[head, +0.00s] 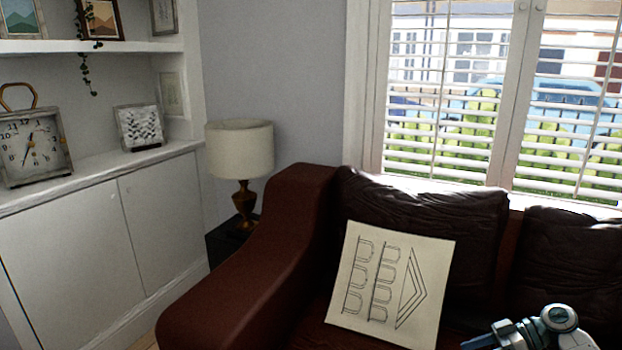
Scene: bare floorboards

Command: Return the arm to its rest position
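Part of one of my arms (548,328), grey-white with a teal-ringed joint, shows at the bottom right corner, in front of the sofa seat. No gripper fingers are visible on it. My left gripper is not in the head view, and my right gripper is not in it either. I cannot see whether either one holds anything.
A dark red leather sofa (235,265) fills the lower middle, with a patterned cushion (390,285) leaning on its back. A lamp (240,150) stands behind its arm. A white cabinet (100,245) with a clock (35,147) is at left. A shuttered window (495,100) is behind.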

